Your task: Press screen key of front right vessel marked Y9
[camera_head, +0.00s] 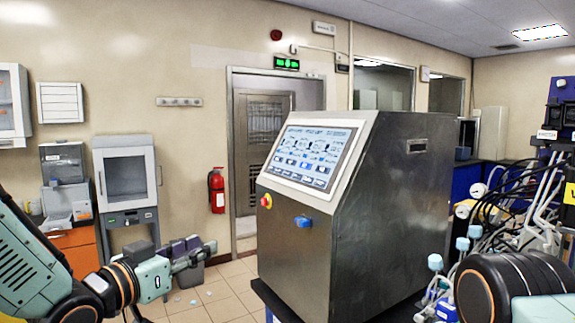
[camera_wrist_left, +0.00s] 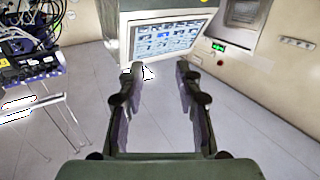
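The touch screen (camera_head: 310,157) is set in the sloped top of a steel control cabinet (camera_head: 392,200) in the middle of the head view. It shows rows of small icons and blue keys; the lettering is too small to read, so I cannot tell which key is Y9. The screen also shows at the top of the left wrist view (camera_wrist_left: 165,38). My left gripper (camera_head: 203,247) is left of the cabinet, lower than the screen and apart from it. In the wrist view its two fingers (camera_wrist_left: 158,80) are spread and empty. My right gripper is out of view.
A red and yellow stop button (camera_head: 266,201) and a blue knob (camera_head: 303,222) sit on the cabinet front below the screen. Hoses and cables (camera_head: 510,205) crowd the right side. A fire extinguisher (camera_head: 216,190) hangs on the wall. Tiled floor lies open left of the cabinet.

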